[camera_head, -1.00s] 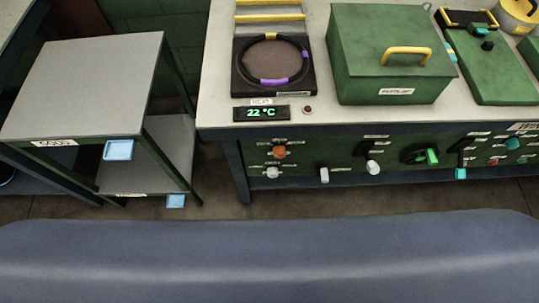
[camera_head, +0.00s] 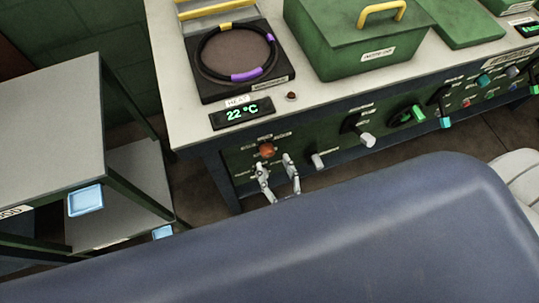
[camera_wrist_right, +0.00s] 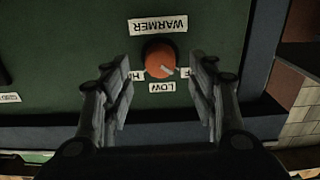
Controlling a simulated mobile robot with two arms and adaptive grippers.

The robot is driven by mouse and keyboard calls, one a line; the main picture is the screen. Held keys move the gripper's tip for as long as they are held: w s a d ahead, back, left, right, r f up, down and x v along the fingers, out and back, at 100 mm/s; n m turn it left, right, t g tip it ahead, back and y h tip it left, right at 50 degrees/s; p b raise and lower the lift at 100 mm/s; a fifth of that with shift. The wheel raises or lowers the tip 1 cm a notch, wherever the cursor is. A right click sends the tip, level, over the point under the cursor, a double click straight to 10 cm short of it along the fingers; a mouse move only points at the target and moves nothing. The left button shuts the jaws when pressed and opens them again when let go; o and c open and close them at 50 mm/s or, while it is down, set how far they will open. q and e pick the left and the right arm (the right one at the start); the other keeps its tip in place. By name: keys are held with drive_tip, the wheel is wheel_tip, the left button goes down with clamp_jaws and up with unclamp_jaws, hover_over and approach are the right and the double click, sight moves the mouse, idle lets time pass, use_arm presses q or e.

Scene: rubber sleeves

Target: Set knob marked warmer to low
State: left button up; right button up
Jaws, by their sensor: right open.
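The orange-red knob marked warmer (camera_wrist_right: 160,58) shows in the right wrist view, on the green panel under an upside-down WARMER label (camera_wrist_right: 158,24). A LOW label (camera_wrist_right: 162,87) sits below it in the picture. A partly hidden label is at each side of the knob. The knob's pale mark points to the lower right in that view. The knob also shows in the head view (camera_head: 267,150). My right gripper (camera_head: 275,162) is open in front of the panel, just below the knob in the head view. Its fingers (camera_wrist_right: 164,84) flank the knob without visible contact. My left gripper is out of view.
A heater plate (camera_head: 262,82) with a black ring on it and a 22 °C display (camera_head: 242,114) sit on the bench above. Other knobs and levers line the panel to the right, including a white-tipped one (camera_head: 317,160). A grey shelf cart (camera_head: 50,130) stands at left.

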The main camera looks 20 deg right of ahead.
sight(269, 156)
drive_tip(key=w, duration=0.2)
drive_tip(key=shift+w, duration=0.95)
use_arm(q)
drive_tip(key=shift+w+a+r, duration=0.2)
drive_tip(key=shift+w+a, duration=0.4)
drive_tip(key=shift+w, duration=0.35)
use_arm(e)
drive_tip(key=c, duration=1.1)
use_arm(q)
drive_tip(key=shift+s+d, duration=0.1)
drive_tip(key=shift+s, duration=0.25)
